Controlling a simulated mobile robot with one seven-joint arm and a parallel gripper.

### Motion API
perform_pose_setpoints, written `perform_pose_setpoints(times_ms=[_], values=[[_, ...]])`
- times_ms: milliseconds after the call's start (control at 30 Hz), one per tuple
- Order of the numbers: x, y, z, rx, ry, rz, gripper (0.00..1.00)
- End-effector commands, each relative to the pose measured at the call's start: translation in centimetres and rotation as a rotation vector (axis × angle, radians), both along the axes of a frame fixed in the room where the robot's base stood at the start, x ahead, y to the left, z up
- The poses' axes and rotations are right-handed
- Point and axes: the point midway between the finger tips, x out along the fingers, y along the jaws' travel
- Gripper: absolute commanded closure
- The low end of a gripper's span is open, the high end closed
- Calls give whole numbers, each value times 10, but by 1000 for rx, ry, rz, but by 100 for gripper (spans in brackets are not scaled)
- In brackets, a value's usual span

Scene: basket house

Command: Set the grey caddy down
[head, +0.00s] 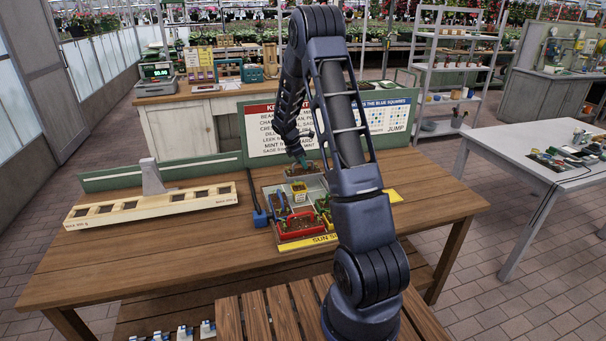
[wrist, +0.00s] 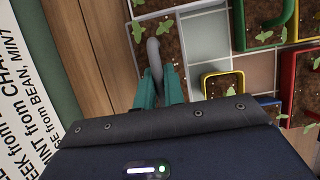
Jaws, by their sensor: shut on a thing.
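The grey caddy (head: 303,171) is a soil-filled tray with small seedlings and a grey arched handle, at the back of the sun board in the head view. My gripper (head: 301,160) is shut on that handle. In the wrist view the teal fingers (wrist: 159,92) close around the caddy's grey handle (wrist: 153,52), with soil and seedlings beneath. I cannot tell whether the caddy's base touches the board or hangs just above it.
A red caddy (head: 300,228) and a small yellow pot (head: 299,195) stand on the board. A green-handled caddy (wrist: 264,40) is right of the grey one in the wrist view. A wooden rack (head: 150,205) lies further left.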

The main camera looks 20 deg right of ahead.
Motion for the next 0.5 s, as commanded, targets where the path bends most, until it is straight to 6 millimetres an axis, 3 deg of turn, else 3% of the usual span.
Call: perform_pose_setpoints(times_ms=[267, 500], values=[[0, 0, -17, 0, 1, 0, 100], [0, 0, -48, 0, 1, 1, 100]])
